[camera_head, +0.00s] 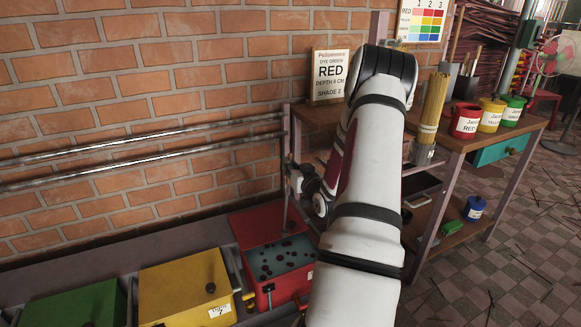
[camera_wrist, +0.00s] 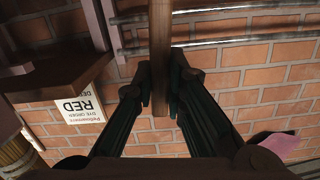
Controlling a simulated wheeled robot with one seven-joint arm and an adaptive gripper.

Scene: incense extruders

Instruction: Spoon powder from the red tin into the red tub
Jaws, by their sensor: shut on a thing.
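The red tin (camera_head: 466,120) stands on the bench at the right, beside a yellow and a green tin. The red tub (camera_head: 257,222) is on the floor by the wall, with its lid raised. It holds bluish-grey liquid (camera_head: 275,254) with dark patches on top. My gripper (camera_wrist: 160,97) is shut on a round brown wooden stick (camera_wrist: 160,45). In the head view the stick (camera_head: 285,205) is upright, with its lower end at the tub's liquid. My arm partly hides the gripper and the tub's right side. I cannot make out a spoon.
A yellow tub (camera_head: 175,285) and a green tub (camera_head: 75,305) stand left of the red tub. The bench (camera_head: 460,143) carries a RED order card (camera_head: 330,72) and a bundle of sticks (camera_head: 433,100). A blue tin (camera_head: 474,208) sits on the lower shelf. Metal rails (camera_head: 130,150) run along the wall.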

